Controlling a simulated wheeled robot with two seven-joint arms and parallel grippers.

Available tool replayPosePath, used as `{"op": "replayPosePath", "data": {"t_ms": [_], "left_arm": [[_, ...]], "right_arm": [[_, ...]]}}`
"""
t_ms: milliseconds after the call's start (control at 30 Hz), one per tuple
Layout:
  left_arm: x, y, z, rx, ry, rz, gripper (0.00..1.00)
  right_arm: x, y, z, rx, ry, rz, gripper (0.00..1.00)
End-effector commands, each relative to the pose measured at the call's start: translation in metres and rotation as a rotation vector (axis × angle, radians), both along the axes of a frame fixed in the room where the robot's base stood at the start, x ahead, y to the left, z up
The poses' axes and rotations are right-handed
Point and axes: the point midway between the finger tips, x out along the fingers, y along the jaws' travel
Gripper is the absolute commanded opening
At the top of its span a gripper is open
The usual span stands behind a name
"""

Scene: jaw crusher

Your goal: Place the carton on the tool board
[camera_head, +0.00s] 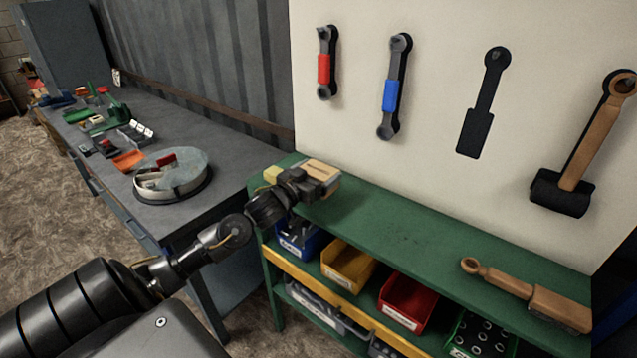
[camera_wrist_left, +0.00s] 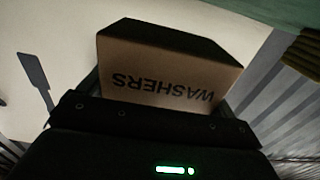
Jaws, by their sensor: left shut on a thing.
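The carton, a small tan box marked WASHERS, shows large in the left wrist view (camera_wrist_left: 165,75), with its lettering upside down. In the head view the carton (camera_head: 321,170) is at the left end of the green shelf top (camera_head: 400,225), partly hidden by my gripper. My left gripper (camera_head: 306,183) is shut on it. I cannot tell whether the carton touches the shelf top. The pale tool board (camera_head: 435,130) stands behind the shelf. My right gripper is not in view.
A yellow block (camera_head: 272,174) sits left of the carton. A wooden-handled tool (camera_head: 525,292) lies at the shelf's right; its middle is clear. A red-handled wrench (camera_head: 325,65), a blue-handled wrench (camera_head: 392,90) and a mallet (camera_head: 580,150) hang on the board. Bins (camera_head: 407,302) stand below.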

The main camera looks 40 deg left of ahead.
Motion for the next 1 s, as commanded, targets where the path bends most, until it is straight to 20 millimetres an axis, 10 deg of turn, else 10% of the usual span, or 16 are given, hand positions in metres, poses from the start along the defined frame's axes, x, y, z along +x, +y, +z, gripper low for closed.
{"op": "replayPosePath", "data": {"t_ms": [700,733,1000], "left_arm": [[0.004,0.003,-0.037,-0.001,-0.003,0.001,0.52],[0.004,0.003,-0.039,0.0,0.0,0.001,0.93],[0.004,0.003,-0.038,0.0,0.001,0.001,1.0]], "right_arm": [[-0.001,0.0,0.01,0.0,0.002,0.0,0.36],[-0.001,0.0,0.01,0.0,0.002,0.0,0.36],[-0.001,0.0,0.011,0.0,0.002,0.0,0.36]]}}
